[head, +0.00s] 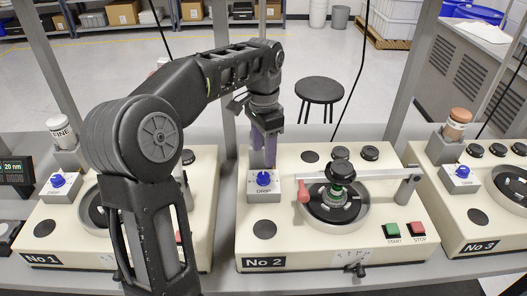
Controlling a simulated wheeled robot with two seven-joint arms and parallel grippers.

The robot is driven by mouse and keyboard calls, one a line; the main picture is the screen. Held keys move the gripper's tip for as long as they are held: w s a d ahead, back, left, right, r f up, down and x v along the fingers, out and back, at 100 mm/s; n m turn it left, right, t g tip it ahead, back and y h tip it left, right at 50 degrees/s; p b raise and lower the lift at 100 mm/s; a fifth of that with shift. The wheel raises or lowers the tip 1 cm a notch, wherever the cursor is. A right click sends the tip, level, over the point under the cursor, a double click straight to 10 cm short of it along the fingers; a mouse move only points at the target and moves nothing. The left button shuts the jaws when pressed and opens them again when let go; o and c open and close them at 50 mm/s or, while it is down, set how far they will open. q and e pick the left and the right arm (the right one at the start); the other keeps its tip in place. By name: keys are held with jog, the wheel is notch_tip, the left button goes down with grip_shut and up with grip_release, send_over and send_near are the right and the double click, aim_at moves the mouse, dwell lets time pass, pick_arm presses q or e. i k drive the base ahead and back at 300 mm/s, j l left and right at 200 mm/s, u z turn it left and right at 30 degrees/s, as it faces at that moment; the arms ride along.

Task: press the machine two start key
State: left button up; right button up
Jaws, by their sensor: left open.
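The machine labelled No 2 (290,235) stands in the middle of the head view. Its green START key (392,230) is on the front right of its top, beside the red STOP key (417,229). My left gripper (263,162) is open and points down at the back left of machine No 2, by the blue drip knob (263,178). It is well to the left of and behind the green key, not touching it. Whether anything stands between its fingers is unclear. My right gripper is not in view.
A round plate with a black knob (340,170) and a red-tipped arm (303,191) lie between the gripper and the keys. Machine No 3 (450,215) is at right; machine No 1 (75,235) at left is partly hidden by my arm. A black stool (320,90) stands behind.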

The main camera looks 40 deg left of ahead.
aim_at(391, 228)
jog(key=k, duration=1)
